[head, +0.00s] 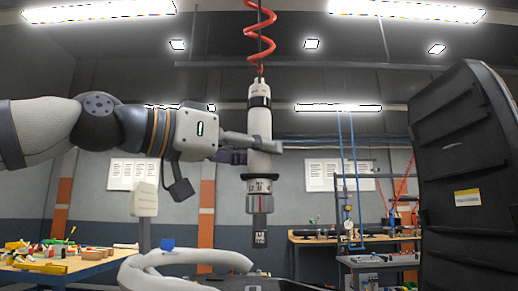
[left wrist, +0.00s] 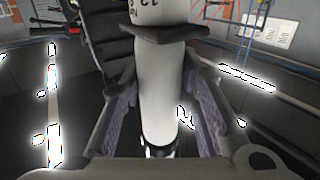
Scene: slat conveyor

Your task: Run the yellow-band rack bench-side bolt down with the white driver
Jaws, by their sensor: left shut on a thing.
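The white driver (head: 258,118) hangs upright in the middle of the head view, below a red coiled hose (head: 261,38). Its dark socket end (head: 260,231) points down. My left gripper (head: 262,146) reaches in from the left and is shut around the driver's white body. In the left wrist view the white body (left wrist: 166,85) stands between the two fingers of my left gripper (left wrist: 168,118). The bolt and a yellow band cannot be made out in either view. My right gripper is not in view.
A large black ribbed panel (head: 462,150) with a yellow-and-white label stands close on the right. A workbench with tools (head: 75,266) is at the left, and another bench (head: 300,238) is at the back right. Space around the driver's socket looks open.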

